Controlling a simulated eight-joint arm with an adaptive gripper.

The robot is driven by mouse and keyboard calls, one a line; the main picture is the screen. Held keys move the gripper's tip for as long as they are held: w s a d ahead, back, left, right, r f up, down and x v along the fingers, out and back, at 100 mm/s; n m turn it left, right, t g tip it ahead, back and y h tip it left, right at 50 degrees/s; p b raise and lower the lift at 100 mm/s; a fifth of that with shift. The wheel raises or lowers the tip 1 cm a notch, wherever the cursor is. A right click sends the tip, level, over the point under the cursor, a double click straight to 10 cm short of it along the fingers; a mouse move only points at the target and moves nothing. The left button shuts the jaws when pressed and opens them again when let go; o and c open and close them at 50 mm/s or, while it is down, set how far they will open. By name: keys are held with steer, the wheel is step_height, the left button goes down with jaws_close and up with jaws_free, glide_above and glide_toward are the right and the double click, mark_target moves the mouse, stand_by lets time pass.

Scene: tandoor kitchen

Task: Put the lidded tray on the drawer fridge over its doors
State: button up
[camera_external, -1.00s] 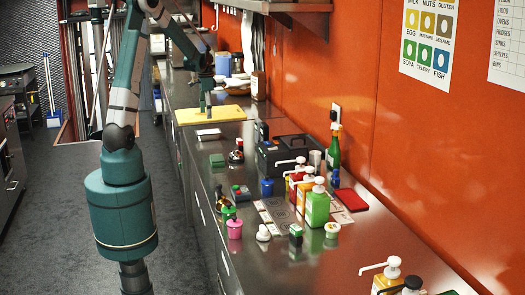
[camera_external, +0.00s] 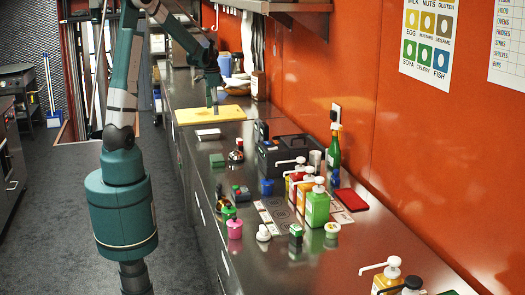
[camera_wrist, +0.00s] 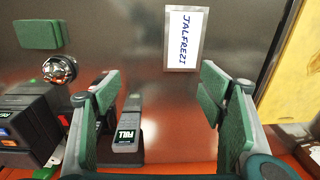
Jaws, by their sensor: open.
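A small pale tray (camera_external: 208,134) lies on the steel counter, just in front of the yellow board. In the wrist view a flat white-topped tray (camera_wrist: 185,40) with the handwritten label JALFREZI lies on the steel, and it seems to be the same one. My gripper (camera_external: 214,103) is above the yellow board in the external view, beyond the tray and apart from it. In the wrist view my gripper (camera_wrist: 160,115) is open, with nothing held between its fingers. The steel counter (camera_external: 190,170) seems to be the drawer fridge; its front is seen at a steep angle.
The yellow board (camera_external: 235,114) lies behind the tray. A dark box (camera_external: 270,162), pump bottles (camera_external: 317,205) and small jars crowd the nearer counter. A device marked FULL (camera_wrist: 126,130) shows between my fingers in the wrist view. Bare steel surrounds the tray.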

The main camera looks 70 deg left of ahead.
steer(key=w+d+r+t, duration=0.1)
steer(key=d+r, duration=0.3)
steer(key=d, duration=0.5)
steer(key=w+d+r+t+y, duration=0.1)
steer(key=d+r, duration=0.3)
steer(key=d, duration=0.6)
steer(key=w+d+r+t, duration=0.1)
steer(key=d+r, duration=0.2)
steer(key=d, duration=0.6)
steer(key=s+d+t, duration=0.1)
steer(key=s+d, duration=0.3)
steer(key=d, duration=0.4)
steer(key=s+d+t+h, duration=0.1)
steer(key=s+d, duration=0.2)
steer(key=d, duration=0.5)
steer(key=s+d+r+t, duration=0.1)
steer(key=s+d, duration=0.3)
steer(key=d, duration=0.4)
steer(key=shift+s+d+t, duration=0.2)
steer(key=shift+s+t, duration=0.1)
steer(key=shift+t, duration=0.1)
